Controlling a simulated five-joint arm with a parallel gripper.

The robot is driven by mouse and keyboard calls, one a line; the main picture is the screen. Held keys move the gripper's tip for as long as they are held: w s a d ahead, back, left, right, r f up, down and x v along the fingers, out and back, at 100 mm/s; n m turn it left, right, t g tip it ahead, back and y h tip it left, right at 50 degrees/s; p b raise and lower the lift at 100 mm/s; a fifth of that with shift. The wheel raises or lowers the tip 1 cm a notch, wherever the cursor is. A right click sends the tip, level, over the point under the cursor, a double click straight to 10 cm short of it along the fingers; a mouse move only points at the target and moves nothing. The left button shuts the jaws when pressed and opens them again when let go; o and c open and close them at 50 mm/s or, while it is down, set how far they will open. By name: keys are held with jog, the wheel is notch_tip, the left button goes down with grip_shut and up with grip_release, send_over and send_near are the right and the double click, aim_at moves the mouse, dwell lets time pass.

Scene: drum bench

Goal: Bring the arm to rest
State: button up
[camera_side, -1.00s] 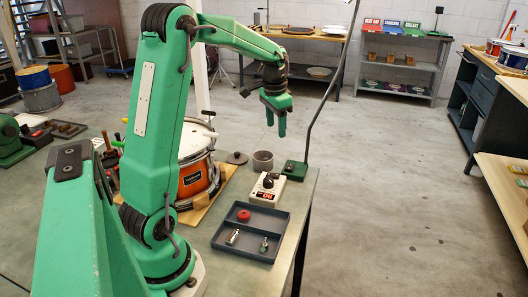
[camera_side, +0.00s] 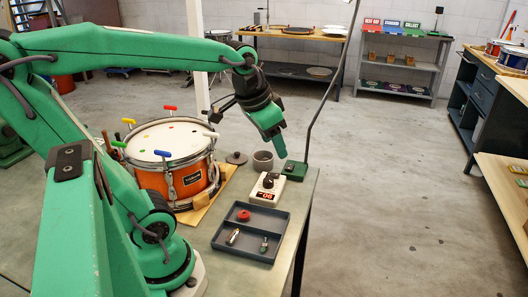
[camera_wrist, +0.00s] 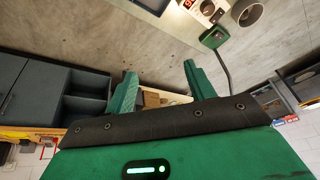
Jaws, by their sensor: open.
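My green gripper (camera_side: 279,146) hangs in the air over the right side of the bench (camera_side: 300,205), its fingers tilted down and to the right. In the wrist view its two fingers (camera_wrist: 160,82) stand apart with nothing between them.
A dark tray (camera_side: 219,236) holds a red ring and small metal parts. A white box with a red display (camera_side: 266,190), a grey cup (camera_side: 262,161) and a green lamp base (camera_side: 294,170) with a thin bent stem stand near the gripper. Open floor lies right of the bench.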

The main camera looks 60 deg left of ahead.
jog(key=s+d+f+t, duration=0.1)
jog(key=s+d, duration=0.3)
jog(key=s, duration=0.2)
jog(key=shift+f+h, duration=0.3)
jog(key=shift+d, duration=0.1)
dwell(0.7)
